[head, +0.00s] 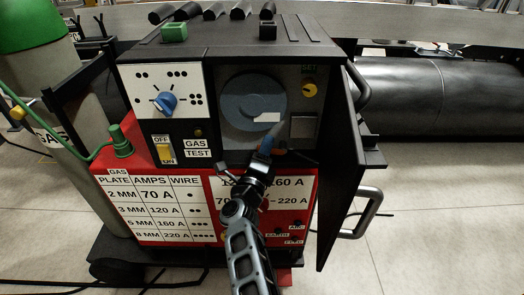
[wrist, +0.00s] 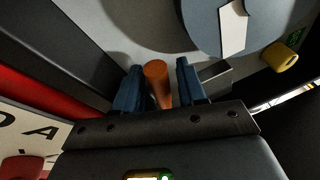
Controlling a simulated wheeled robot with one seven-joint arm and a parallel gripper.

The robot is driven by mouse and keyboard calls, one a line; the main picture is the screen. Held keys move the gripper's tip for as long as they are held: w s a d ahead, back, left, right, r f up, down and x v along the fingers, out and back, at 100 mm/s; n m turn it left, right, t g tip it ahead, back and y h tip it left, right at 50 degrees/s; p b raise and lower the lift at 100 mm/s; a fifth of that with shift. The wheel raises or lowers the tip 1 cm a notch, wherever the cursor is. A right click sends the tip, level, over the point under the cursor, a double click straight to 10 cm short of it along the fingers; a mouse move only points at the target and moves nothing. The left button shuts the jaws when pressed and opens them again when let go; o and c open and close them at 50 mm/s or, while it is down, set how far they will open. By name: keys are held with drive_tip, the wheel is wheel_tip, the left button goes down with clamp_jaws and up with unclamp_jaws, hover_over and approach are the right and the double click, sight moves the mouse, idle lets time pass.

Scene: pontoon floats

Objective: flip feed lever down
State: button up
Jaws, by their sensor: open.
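The welding machine's right compartment is open. The feed lever, an orange rounded bar (wrist: 158,82), stands out between my fingers in the wrist view. In the head view only a small bit of orange shows beside my fingertips, below the grey-blue wire spool (head: 250,98). My gripper (head: 267,143) reaches into the compartment from below. Its two blue fingers are open, one on each side of the lever in the wrist view (wrist: 159,68). I see a gap on the right side; contact on the left is unclear.
The black compartment door (head: 342,170) stands open at the right of the arm. The dial panel (head: 163,92) and yellow switch (head: 164,151) are left. A gas cylinder (head: 50,110) stands far left.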

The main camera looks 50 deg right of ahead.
drive_tip(key=r+m+p, duration=0.1)
drive_tip(key=p, duration=0.2)
drive_tip(key=shift+s+d+r+m, duration=0.1)
drive_tip(key=shift+r+m, duration=0.05)
drive_tip(key=shift+m, duration=0.25)
drive_tip(key=m+p, duration=0.1)
drive_tip(key=p, duration=0.1)
drive_tip(key=r+m+y+p, duration=0.1)
drive_tip(key=p, duration=0.1)
drive_tip(key=shift+s+d+r+m+g, duration=0.1)
drive_tip(key=shift+s+d+m+g, duration=0.1)
drive_tip(key=shift+s+m+g, duration=0.15)
drive_tip(key=b+v, duration=0.2)
drive_tip(key=v, duration=0.6)
drive_tip(key=s+a+r+n+t+y+p, duration=0.1)
drive_tip(key=s+a+r+n+t+y, duration=0.1)
drive_tip(key=a+r+n+t, duration=0.4)
drive_tip(key=s+a+r+n+t+y+p, duration=0.1)
drive_tip(key=s+a+r+n+t+y, duration=0.2)
drive_tip(key=a+r+n+t, duration=0.4)
drive_tip(key=shift+s+a+r+n, duration=0.45)
drive_tip(key=shift+a+n, duration=1.45)
drive_tip(key=shift+n, duration=2.15)
drive_tip(key=shift+w+r, duration=0.15)
